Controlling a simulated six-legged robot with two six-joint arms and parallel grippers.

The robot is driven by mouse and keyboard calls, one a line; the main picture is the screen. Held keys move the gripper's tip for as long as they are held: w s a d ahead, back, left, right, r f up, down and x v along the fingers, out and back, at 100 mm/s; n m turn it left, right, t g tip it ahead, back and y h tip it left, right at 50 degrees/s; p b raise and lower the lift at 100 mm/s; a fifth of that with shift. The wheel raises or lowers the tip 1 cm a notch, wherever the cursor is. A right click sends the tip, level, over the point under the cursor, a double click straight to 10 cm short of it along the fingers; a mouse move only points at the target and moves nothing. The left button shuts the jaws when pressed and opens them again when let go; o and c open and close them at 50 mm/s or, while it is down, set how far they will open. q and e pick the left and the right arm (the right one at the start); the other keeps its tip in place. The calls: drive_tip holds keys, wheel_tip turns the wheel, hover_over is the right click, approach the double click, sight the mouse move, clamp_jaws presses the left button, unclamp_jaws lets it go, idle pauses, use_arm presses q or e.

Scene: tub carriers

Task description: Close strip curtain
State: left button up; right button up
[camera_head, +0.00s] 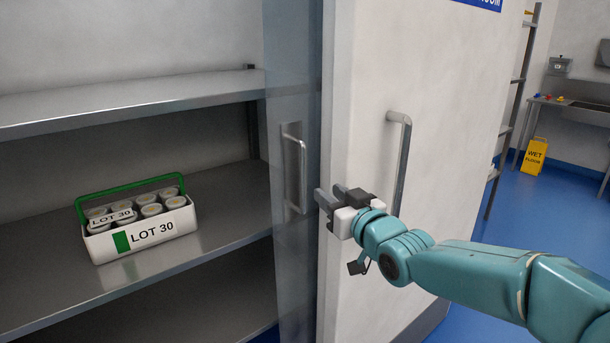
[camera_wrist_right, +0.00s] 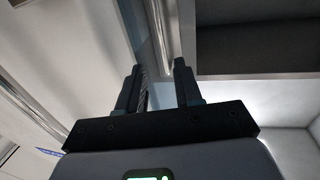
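The strip curtain (camera_head: 279,100) is a narrow, see-through bluish panel hanging at the right side of the shelf opening, with a metal handle (camera_head: 302,170) on it. Most of the opening to its left is uncovered. My right gripper (camera_head: 328,196) is just right of that handle, in front of the edge of a white door panel. In the right wrist view its two fingers (camera_wrist_right: 157,85) stand apart, with nothing clearly held between them. Pale upright bars or edges show beyond the fingertips; I cannot tell which is the curtain handle. My left gripper is not in view.
A white door (camera_head: 450,100) with a long metal handle (camera_head: 405,140) stands right of the curtain. A white carrier (camera_head: 165,229) labelled LOT 30, holding several round tubs, sits on the middle shelf (camera_head: 230,195). A yellow wet-floor sign (camera_head: 535,156) stands far right on blue floor.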

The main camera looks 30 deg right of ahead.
sight(305, 175)
drive_tip(key=w, duration=0.3)
drive_tip(key=w+p, duration=0.1)
drive_tip(key=w, duration=0.3)
drive_tip(key=w+d+p, duration=0.1)
drive_tip(key=w, duration=0.3)
drive_tip(key=shift+d, duration=0.1)
drive_tip(key=shift+w+p, duration=0.35)
drive_tip(key=shift+w, duration=0.4)
drive_tip(key=shift+d, duration=0.1)
clamp_jaws()
